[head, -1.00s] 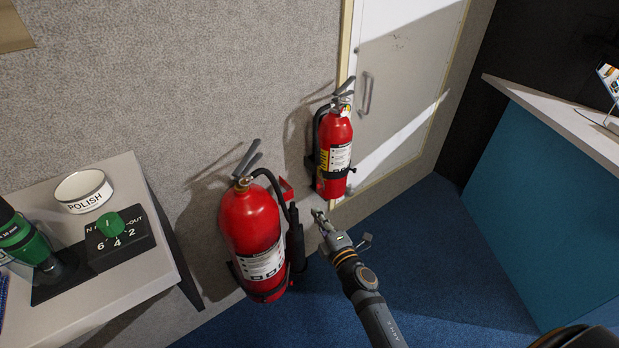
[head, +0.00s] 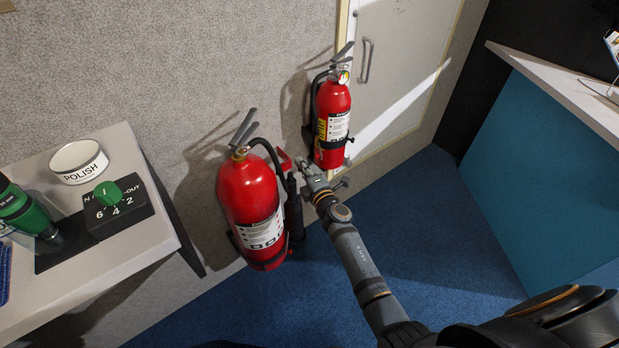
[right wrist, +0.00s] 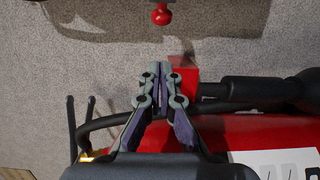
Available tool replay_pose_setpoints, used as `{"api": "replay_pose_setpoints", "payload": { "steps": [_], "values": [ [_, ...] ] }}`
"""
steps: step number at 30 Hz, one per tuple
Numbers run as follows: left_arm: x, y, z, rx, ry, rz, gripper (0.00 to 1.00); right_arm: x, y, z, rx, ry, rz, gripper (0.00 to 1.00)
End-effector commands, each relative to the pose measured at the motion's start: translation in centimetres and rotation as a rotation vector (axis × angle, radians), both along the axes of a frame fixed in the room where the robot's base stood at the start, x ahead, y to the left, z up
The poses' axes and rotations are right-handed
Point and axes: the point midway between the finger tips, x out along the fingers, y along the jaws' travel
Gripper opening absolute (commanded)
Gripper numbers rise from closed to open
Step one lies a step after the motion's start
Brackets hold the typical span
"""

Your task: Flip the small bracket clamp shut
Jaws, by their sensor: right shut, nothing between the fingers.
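The small red extinguisher (head: 333,108) hangs on the wall beside the white door. A black bracket band (head: 322,139) wraps its lower body, with a small dark piece at its right side. I cannot tell whether its clamp is open or shut. My right gripper (head: 302,164) is in front of the wall, between the small extinguisher and the large one. In the right wrist view its fingers (right wrist: 160,70) are together and empty, beside a red block (right wrist: 183,72). I cannot tell if they touch it. My left gripper is not in view.
The large red extinguisher (head: 248,197) with its black horn (head: 295,215) is close on the left. A red knob (right wrist: 161,15) shows at the top of the right wrist view. A grey table (head: 130,240) stands left, a blue-sided counter (head: 545,165) right. Blue floor is clear.

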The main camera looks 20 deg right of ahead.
Motion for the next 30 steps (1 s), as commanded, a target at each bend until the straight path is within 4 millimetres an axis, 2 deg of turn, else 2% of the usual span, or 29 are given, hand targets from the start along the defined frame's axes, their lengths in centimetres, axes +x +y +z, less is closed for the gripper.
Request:
{"api": "replay_pose_setpoints", "payload": {
  "steps": [1,4,9,30],
  "values": [
    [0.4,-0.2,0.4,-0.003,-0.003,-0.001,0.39,1.1,0.2,-0.2,0.000,-0.002,0.000,0.00],
    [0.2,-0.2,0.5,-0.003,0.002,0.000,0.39,0.6,-1.7,-0.1,-0.005,0.002,-0.001,0.00],
    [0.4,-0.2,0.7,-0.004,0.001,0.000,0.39,0.2,-3.4,-0.1,-0.003,0.001,-0.001,0.00],
    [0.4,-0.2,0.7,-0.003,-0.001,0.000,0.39,-0.2,-4.4,0.0,-0.001,0.001,0.044,0.00]
  ]
}}
